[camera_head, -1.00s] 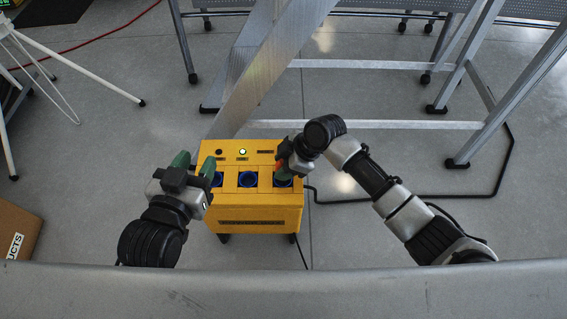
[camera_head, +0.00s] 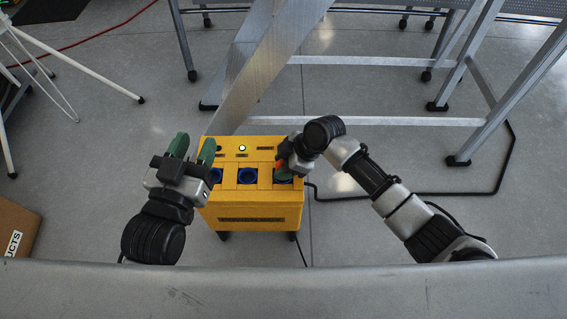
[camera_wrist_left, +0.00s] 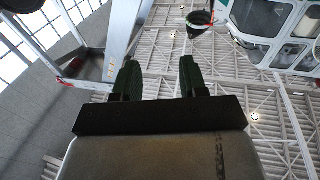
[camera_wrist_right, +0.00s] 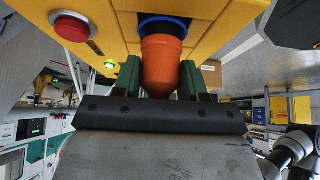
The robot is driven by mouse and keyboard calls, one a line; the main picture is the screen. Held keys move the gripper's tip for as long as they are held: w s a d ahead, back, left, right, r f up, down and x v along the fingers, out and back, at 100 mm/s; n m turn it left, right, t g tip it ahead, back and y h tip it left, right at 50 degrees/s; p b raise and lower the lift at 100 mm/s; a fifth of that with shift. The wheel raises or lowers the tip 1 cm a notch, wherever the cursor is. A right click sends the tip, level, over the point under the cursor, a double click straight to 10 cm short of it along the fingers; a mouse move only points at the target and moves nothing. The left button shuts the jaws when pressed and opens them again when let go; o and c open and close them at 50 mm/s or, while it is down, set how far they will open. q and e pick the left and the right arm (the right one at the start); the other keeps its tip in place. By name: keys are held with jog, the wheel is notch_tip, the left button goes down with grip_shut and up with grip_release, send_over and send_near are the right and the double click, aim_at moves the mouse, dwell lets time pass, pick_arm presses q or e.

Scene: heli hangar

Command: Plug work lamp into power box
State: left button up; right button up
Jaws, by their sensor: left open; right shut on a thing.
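The yellow power box (camera_head: 250,205) stands on the floor with a row of blue-ringed sockets (camera_head: 247,176) and a lit lamp (camera_head: 242,148) on top. My right gripper (camera_head: 284,163) is at its right-hand socket. In the right wrist view it is shut on an orange plug (camera_wrist_right: 163,65), whose end is at the blue socket ring (camera_wrist_right: 165,24); how deep it sits I cannot tell. My left gripper (camera_head: 193,148) is open and empty over the box's left side, partly covering the left socket. Its fingers are apart in the left wrist view (camera_wrist_left: 158,75). I cannot identify the work lamp.
A metal stair frame (camera_head: 270,60) rises behind the box. A black cable (camera_head: 420,196) lies on the floor to the right. A white tripod (camera_head: 75,70) and a cardboard box (camera_head: 18,228) are at the left. A red button (camera_wrist_right: 72,26) is on the power box.

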pick_arm(q)
jog(key=shift+s+d+r+t, duration=0.1)
jog(key=shift+r+t, duration=0.35)
jog(key=shift+t, duration=0.05)
pick_arm(e)
jog(key=shift+f, duration=0.4)
pick_arm(q)
jog(key=shift+r, duration=0.15)
pick_arm(e)
jog(key=o, duration=1.5)
jog(key=shift+r, duration=0.1)
